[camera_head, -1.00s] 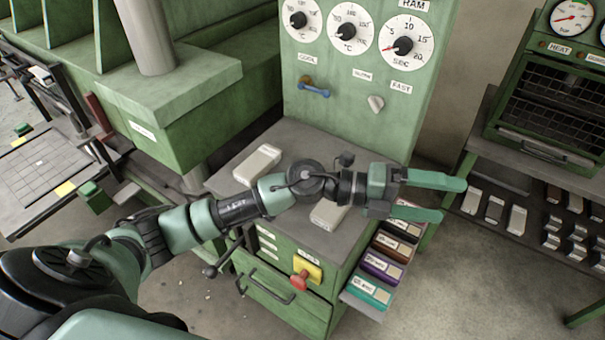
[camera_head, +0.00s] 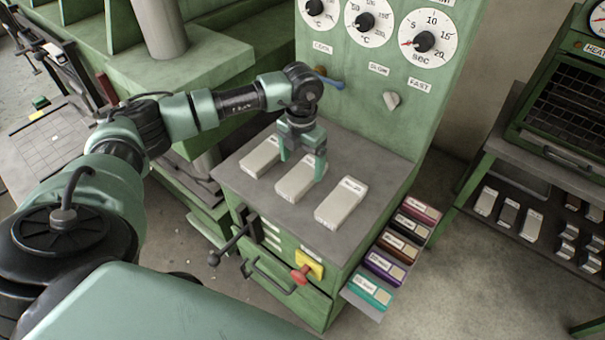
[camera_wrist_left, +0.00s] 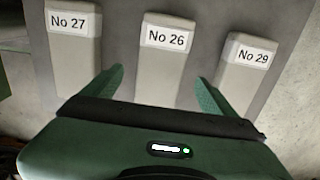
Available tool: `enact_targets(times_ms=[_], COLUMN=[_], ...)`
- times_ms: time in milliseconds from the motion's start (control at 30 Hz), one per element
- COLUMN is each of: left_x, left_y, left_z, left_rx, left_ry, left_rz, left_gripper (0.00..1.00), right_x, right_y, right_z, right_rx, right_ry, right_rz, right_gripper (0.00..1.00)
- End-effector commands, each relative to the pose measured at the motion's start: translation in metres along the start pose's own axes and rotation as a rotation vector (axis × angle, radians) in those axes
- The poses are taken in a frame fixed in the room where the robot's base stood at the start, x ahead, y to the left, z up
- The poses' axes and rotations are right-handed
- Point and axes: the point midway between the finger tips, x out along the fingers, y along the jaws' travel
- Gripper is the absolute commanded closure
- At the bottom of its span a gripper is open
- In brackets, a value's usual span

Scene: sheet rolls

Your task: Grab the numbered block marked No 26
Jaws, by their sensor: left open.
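Three pale blocks lie in a row on the grey top of the green cabinet. The left wrist view shows their labels: the No 27 block (camera_wrist_left: 72,62) at left, the No 26 block (camera_wrist_left: 163,75) in the middle, the No 29 block (camera_wrist_left: 243,72) at right. In the head view the No 26 block (camera_head: 298,182) is the middle one. My left gripper (camera_head: 303,172) points down over it, open, with its fingers on either side of the block. It also shows in the left wrist view (camera_wrist_left: 160,85). I cannot tell whether the fingers touch the block. My right gripper is not in view.
The other blocks (camera_head: 260,157) and (camera_head: 341,201) lie close beside the middle one. A green panel with dials (camera_head: 385,60) rises behind the cabinet top. A rack of coloured boxes (camera_head: 388,250) hangs at the cabinet's right. A shelf with more blocks (camera_head: 508,215) stands further right.

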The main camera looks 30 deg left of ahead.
Motion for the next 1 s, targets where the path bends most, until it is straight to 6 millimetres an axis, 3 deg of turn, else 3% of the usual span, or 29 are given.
enact_targets(times_ms=[33,200,500,800,833,1000], left_x=[0.005,0.029,0.035,0.035,0.034,0.034], left_y=[0.0,-0.001,0.0,0.0,0.0,0.0], left_z=[0.0,0.002,0.002,0.002,0.003,0.003], left_rx=[0.0,0.001,0.002,0.002,0.001,0.001], left_ry=[0.006,0.002,0.0,0.0,-0.002,-0.002], left_rz=[0.0,-0.002,-0.002,-0.002,-0.003,-0.003], left_gripper=[0.13,0.13,0.13,0.96,1.0,1.0], right_x=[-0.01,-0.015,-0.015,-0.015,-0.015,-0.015], right_y=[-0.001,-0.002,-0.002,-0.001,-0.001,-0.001], right_z=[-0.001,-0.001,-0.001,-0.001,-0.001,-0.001], right_rx=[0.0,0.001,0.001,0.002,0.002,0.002], right_ry=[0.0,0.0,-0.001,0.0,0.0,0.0], right_rz=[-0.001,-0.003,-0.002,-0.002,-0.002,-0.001], right_gripper=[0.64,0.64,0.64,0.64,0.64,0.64])
